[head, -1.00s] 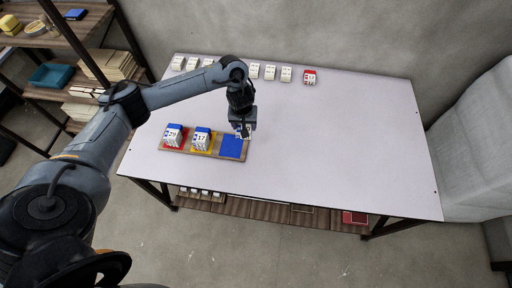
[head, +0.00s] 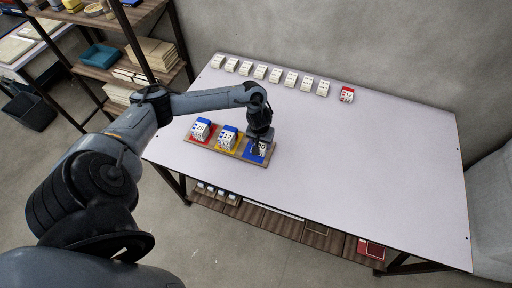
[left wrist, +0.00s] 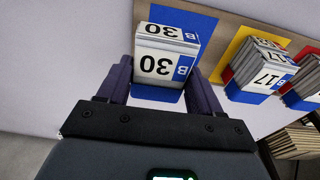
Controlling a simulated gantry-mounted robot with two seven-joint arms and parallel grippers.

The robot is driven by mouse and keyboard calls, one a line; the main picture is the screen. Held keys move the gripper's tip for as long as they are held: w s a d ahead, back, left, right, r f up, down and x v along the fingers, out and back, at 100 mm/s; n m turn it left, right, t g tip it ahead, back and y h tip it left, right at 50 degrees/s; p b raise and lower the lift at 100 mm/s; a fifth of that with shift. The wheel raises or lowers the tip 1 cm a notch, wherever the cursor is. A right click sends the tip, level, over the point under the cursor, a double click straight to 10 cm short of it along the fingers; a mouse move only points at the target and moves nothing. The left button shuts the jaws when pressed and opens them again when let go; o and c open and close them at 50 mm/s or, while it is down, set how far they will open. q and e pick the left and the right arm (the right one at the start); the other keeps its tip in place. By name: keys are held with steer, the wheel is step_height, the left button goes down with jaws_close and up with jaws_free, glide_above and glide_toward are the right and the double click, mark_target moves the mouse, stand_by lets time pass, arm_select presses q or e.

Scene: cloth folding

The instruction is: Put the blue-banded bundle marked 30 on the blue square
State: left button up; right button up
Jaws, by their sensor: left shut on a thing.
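The blue-banded bundle marked 30 (left wrist: 165,62) is white with a blue band and stands upright between the fingers of my left gripper (left wrist: 163,90). In the head view, the left gripper (head: 261,146) is shut on this bundle over the blue square (head: 248,154), at the right end of a wooden board. Blue shows behind and beside the bundle in the left wrist view. I cannot tell whether its bottom touches the square. My right gripper is not in view.
A blue-banded bundle (head: 200,130) stands on the board's red square, and the bundle marked 17 (head: 228,137) on the yellow square. Several white bundles (head: 275,75) line the table's back edge, with a red-banded one (head: 347,95) at their right. The table's right side (head: 370,170) is clear.

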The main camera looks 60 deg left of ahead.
arm_select(q)
steer(key=a+f, duration=0.1)
steer(key=a, duration=0.1)
steer(key=shift+s+a+f, duration=0.35)
step_height(320, 180, down, 3)
steer(key=shift+f+b, duration=0.2)
steer(key=shift+b, duration=0.7)
steer(key=shift+f, duration=0.25)
steer(key=shift+f, duration=0.15)
steer(key=o, duration=1.1)
